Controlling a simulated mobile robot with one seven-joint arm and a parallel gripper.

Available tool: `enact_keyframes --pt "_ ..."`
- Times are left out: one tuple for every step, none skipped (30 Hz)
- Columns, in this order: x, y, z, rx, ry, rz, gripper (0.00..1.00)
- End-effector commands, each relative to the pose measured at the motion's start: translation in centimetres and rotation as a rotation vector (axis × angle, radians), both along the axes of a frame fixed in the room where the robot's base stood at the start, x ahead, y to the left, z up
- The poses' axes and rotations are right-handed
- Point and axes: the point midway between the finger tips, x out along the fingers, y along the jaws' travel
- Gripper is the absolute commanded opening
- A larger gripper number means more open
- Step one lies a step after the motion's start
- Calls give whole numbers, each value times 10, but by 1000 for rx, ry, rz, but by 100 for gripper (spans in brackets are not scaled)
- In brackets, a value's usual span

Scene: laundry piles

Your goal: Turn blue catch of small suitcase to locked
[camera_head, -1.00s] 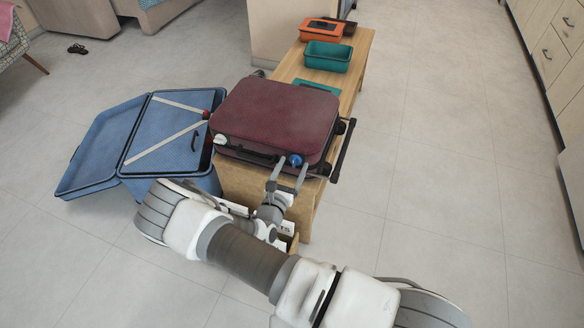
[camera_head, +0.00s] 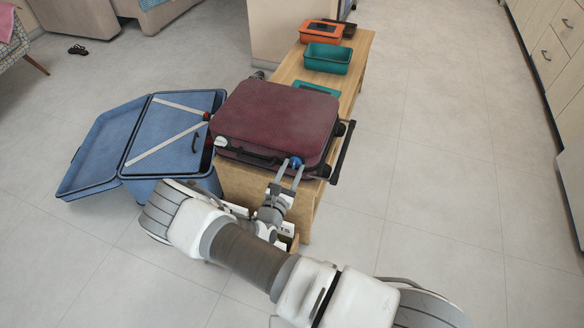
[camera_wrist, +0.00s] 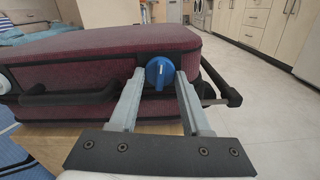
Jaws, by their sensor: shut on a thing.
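The small maroon suitcase (camera_head: 275,110) lies closed and flat on the near end of the wooden bench, its handle side facing me. Its blue catch (camera_wrist: 160,73) is a round knob on the front face, right of the handle; it also shows in the head view (camera_head: 296,162). The white mark on the knob stands about upright, slightly tilted. My gripper (camera_wrist: 160,80) is at the catch with one finger on each side, shut on it. A white catch (camera_head: 221,142) sits at the left end of the same face. The black handle (camera_wrist: 68,97) lies between the two catches.
A large blue suitcase (camera_head: 175,135) stands open to the left. On the bench (camera_head: 352,72) behind are a teal bin (camera_head: 327,58) and an orange box (camera_head: 320,31). A black bar (camera_head: 343,152) sticks out at the suitcase's right. Floor on the right is clear.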

Motion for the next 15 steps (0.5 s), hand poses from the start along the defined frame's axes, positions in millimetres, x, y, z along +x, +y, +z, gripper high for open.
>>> enact_keyframes --pt "0 0 2 34 -12 -1 0" --pt "0 0 2 57 -21 -1 0" --pt "0 0 2 89 -34 -1 0" --pt "0 0 2 114 -44 -1 0" --pt "0 0 2 139 -55 -1 0" --pt "0 0 2 174 -69 0 0" --pt "0 1 2 201 -80 0 0" --pt "0 1 2 227 -90 1 0" --pt "0 1 2 263 -104 0 0" --pt "0 1 2 289 -115 0 0" --pt "0 1 2 316 -126 0 0" --pt "0 1 2 351 -141 0 0" --pt "0 1 2 378 -152 0 0" --pt "0 1 2 404 -162 0 0" --pt "0 1 2 438 -176 0 0"
